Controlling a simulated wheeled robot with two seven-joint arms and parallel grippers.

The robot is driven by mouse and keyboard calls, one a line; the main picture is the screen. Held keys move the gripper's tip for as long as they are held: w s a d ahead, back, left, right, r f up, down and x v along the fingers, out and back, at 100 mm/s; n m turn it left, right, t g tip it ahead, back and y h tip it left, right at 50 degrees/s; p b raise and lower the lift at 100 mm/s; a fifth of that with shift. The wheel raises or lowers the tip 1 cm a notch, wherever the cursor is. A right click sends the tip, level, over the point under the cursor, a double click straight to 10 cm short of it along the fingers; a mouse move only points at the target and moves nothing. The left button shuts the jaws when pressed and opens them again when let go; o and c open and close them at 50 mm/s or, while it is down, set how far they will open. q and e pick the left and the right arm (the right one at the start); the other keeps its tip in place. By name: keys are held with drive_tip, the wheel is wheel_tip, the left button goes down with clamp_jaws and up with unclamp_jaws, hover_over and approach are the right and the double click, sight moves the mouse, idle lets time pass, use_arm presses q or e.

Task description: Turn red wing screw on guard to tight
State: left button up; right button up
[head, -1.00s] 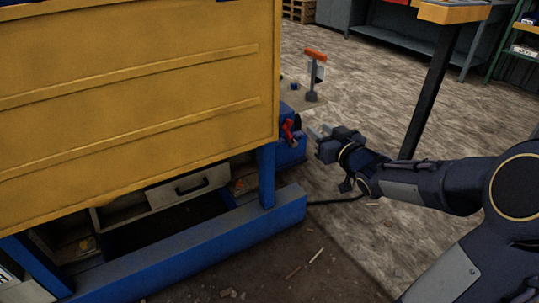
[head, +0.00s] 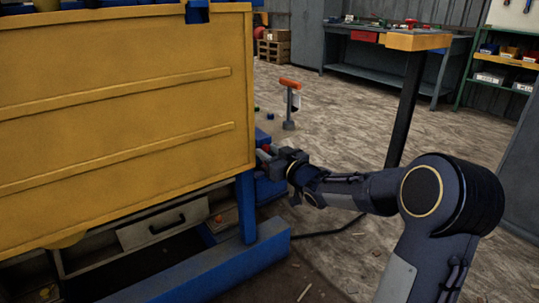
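The yellow guard panel (head: 115,95) of the crusher fills the left of the head view. The red wing screw (head: 266,149) shows as a small bit of red just past the guard's right edge, mostly hidden by my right gripper. My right gripper (head: 268,158) is at the screw, its fingers reaching left to it. The fingertips are small and partly covered, so I cannot tell whether they are closed on the screw. My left gripper is not in view.
The crusher's blue frame (head: 247,205) and lower beam stand below the guard, with a grey drawer (head: 163,222) beneath. An orange-topped post (head: 289,105) stands behind. A black post (head: 406,105) with a yellow top is beyond my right arm. Open floor lies between.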

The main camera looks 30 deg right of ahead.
drive_tip(key=shift+c, duration=0.2)
clamp_jaws()
drive_tip(key=shift+d+r+m+p, duration=0.15)
drive_tip(key=shift+m+p, duration=0.35)
drive_tip(key=shift+p, duration=0.25)
drive_tip(key=shift+d+f+m+p, duration=0.3)
drive_tip(key=shift+m+p, duration=1.85)
drive_tip(key=shift+m, duration=0.6)
drive_tip(key=shift+d+f+m+p, duration=0.15)
drive_tip(key=shift+f+m+p, duration=0.2)
drive_tip(key=shift+m+p, duration=2.15)
drive_tip(key=shift+d+f+m+p, duration=0.3)
drive_tip(key=shift+m+p, duration=1.5)
drive_tip(key=shift+m, duration=1.25)
